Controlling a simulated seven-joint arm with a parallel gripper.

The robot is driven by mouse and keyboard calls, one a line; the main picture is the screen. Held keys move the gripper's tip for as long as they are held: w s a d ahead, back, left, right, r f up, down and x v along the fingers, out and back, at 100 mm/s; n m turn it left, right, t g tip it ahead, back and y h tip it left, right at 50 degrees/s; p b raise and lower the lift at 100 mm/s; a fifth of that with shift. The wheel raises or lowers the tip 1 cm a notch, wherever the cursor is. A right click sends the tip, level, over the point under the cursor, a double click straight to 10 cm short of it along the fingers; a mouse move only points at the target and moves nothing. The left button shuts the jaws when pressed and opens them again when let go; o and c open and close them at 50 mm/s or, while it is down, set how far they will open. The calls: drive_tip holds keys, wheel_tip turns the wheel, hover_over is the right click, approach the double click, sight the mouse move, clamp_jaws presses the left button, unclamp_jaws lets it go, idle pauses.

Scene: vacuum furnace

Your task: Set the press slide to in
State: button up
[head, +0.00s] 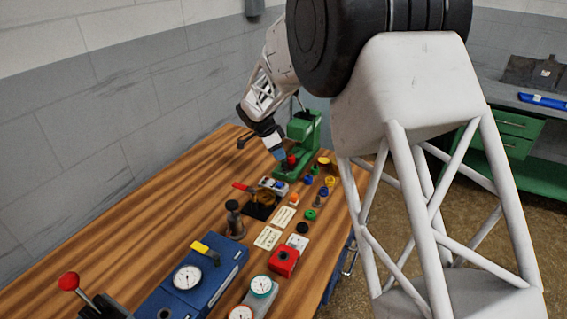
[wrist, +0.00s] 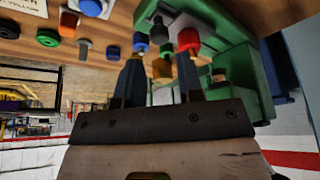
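The green press (head: 302,132) stands at the far end of the wooden bench, and its green body fills the right of the wrist view (wrist: 245,62). A red knob (head: 291,160) sits low at its front; I take this for the slide's knob, but the slide's position cannot be made out. In the wrist view the red knob (wrist: 188,39) lies just beyond the right fingertip. My gripper (wrist: 160,58) is open, its two dark fingers apart with nothing held between them. In the head view my gripper (head: 279,154) is right beside the red knob; contact cannot be told.
Small coloured knobs (head: 331,181) stand right of the press. A red-handled device (head: 260,198), paper labels (head: 268,238) and a red box (head: 283,261) lie nearer. A blue gauge unit (head: 195,282) stands in front. The bench's left side is mostly clear beside a grey wall.

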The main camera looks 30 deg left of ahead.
sight(284, 163)
drive_tip(key=shift+x, duration=2.8)
drive_tip(key=shift+c, duration=0.4)
clamp_jaws()
